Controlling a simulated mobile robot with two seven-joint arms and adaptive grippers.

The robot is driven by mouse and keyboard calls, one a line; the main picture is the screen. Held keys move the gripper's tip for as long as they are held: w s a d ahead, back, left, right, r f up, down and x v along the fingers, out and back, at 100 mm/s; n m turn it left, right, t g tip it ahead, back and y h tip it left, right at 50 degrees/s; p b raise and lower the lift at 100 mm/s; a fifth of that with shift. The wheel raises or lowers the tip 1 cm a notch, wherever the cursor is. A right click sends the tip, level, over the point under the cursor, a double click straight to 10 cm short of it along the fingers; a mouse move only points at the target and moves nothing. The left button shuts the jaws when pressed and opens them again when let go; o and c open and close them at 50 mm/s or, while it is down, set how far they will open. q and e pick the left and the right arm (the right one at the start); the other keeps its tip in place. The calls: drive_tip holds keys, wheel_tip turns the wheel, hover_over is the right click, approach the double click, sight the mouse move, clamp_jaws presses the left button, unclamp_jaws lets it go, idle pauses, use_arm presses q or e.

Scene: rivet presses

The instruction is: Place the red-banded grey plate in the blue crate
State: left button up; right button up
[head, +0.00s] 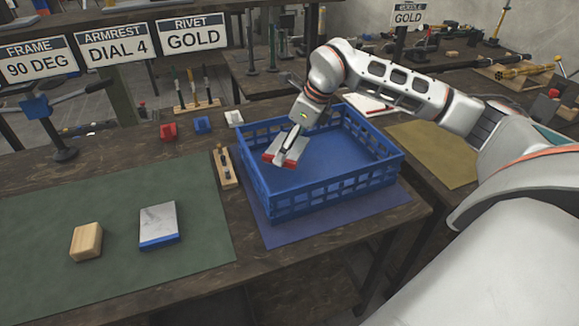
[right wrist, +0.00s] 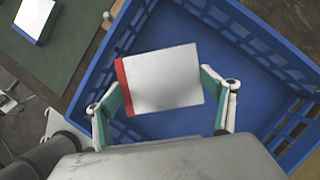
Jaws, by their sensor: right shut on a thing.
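The grey plate with a red band along one edge (head: 270,158) is held over the left part of the blue crate (head: 325,193). My right gripper (head: 289,142) is shut on it. In the right wrist view the plate (right wrist: 163,80) lies between the two fingers, its red band on the left, with the blue crate floor (right wrist: 255,78) behind it. I cannot tell how high above the floor it is. The crate looks otherwise empty. My left gripper is in neither view.
A blue-banded grey plate (head: 158,222) and a wooden block (head: 86,241) lie on the green mat (head: 60,205). A wooden tool rack (head: 226,178) stands close to the crate's left wall. Small red (head: 168,132), blue (head: 203,124) and white (head: 235,118) bins sit behind.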

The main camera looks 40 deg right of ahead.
sight(285, 173)
wheel_tip(285, 173, down, 7)
drive_tip(key=shift+f+b, duration=0.1)
drive_tip(key=shift+b, duration=0.2)
drive_tip(key=shift+f, duration=0.1)
drive_tip(key=shift+f, duration=0.1)
drive_tip(key=o, duration=1.6)
drive_tip(key=shift+o, duration=0.4)
